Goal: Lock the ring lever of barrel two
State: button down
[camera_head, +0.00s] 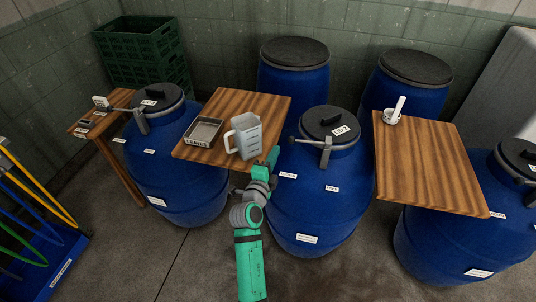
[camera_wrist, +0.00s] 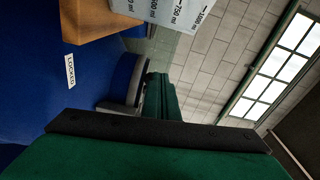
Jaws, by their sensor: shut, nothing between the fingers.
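The middle front blue barrel (camera_head: 312,215) has a black lid (camera_head: 318,120) with a white tag whose number I cannot read surely. Its grey ring lever (camera_head: 326,153) shows at the front of the rim, with a bar reaching left to a dark end. Two small labels sit on its shoulder, too small to read. My gripper (camera_head: 273,156) is shut and empty, left of this lever and apart from it, beside the jug. In the wrist view, a "LOCKED" label (camera_wrist: 70,70) shows on a blue barrel; I cannot tell which barrel.
A wooden board (camera_head: 265,105) left of the barrel bears a measuring jug (camera_head: 245,138), close to my gripper, and a tray (camera_head: 203,132). Barrels stand left (camera_head: 180,175) and right (camera_head: 445,245).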

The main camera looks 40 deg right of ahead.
jog(key=shift+w+a, duration=1)
jog(key=shift+w, duration=0.05)
jog(key=s+a+f+n+t+y, duration=0.2)
jog(key=s+a+f+n+y, duration=0.15)
jog(key=a+n, duration=0.4)
jog(key=s+a+f+n+t+y, duration=0.3)
jog(key=s+a+f+n, duration=0.25)
jog(key=a, duration=0.35)
jog(key=s+a+f+n+t+y, duration=0.2)
jog(key=s+a+f+n+y, duration=0.15)
jog(key=a+n, duration=0.45)
jog(key=s+a+r+n+y, duration=0.2)
jog(key=s+a+n+y, duration=0.1)
jog(key=s+a, duration=0.7)
jog(key=s+a+r+n+y, duration=0.2)
jog(key=s+a+n, duration=0.3)
jog(key=s+a, duration=0.5)
jog(key=shift+s+a+r+y, duration=0.2)
jog(key=shift+s+r+y, duration=0.3)
jog(key=shift+s, duration=0.6)
